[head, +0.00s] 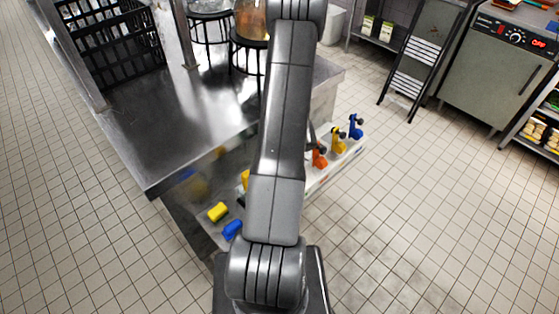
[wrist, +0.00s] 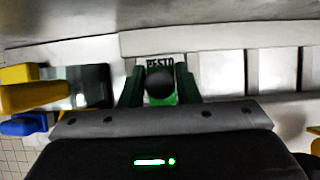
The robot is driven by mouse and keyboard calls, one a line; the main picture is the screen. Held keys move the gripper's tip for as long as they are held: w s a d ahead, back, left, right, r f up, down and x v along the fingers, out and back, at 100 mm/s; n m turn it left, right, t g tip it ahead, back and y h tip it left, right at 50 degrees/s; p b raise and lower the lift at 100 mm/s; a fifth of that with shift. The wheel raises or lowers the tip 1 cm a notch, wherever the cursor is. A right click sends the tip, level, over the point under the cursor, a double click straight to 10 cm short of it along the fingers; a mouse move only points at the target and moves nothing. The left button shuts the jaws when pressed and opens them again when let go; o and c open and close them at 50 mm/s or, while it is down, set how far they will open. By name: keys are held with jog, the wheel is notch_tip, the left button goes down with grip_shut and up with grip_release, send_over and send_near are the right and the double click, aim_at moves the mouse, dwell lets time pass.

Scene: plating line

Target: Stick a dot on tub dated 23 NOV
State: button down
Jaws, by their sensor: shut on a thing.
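My gripper (wrist: 158,78) shows in the wrist view, with its two dark green fingers shut on a green thing with a round black knob (wrist: 160,88). Orange (head: 320,156), yellow (head: 338,140) and blue (head: 355,127) gadgets with dark knobs stand on a white rack (head: 345,157) right of my arm. No tub dated 23 NOV can be made out.
A steel table (head: 180,135) lies left of my arm, with a black crate (head: 115,45) and round stands (head: 210,28) at its back. Yellow (head: 218,212) and blue (head: 232,230) blocks lie low beside the table. A folded step ladder (head: 420,60) stands behind. The tiled floor at right is clear.

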jog(key=shift+w+a+r, duration=0.1)
jog(key=shift+w+a, duration=0.05)
jog(key=shift+w, duration=0.1)
jog(key=c, duration=1.3)
grip_release()
jog(key=shift+o, duration=0.5)
jog(key=shift+w+a, duration=0.1)
jog(key=shift+a, duration=0.05)
jog(key=p+v, duration=0.1)
jog(key=v, duration=1.2)
jog(key=shift+s+d+r, duration=0.25)
jog(key=shift+s, duration=0.05)
jog(key=b+x, duration=0.1)
jog(key=x, duration=1.2)
jog(key=shift+w+f, duration=0.1)
jog(key=shift+f, duration=0.3)
